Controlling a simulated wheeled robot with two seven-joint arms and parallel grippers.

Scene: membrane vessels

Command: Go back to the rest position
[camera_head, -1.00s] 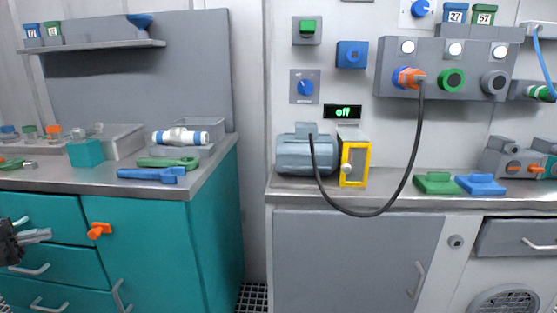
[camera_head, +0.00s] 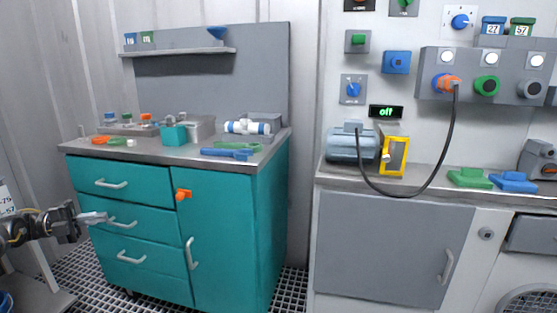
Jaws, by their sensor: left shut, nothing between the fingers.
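My left gripper (camera_head: 95,217) comes in from the left edge at the height of the drawers. It is shut and empty, its fingers pointing right in front of the teal cabinet's (camera_head: 221,230) drawer fronts. My right gripper is not in view.
The teal cabinet's worktop (camera_head: 150,153) carries a teal block (camera_head: 173,136), a white and blue vessel (camera_head: 246,127), and a blue tool (camera_head: 226,153). A grey bench (camera_head: 392,248) with a motor (camera_head: 352,147) stands to the right. Grating floor (camera_head: 85,270) shows at lower left.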

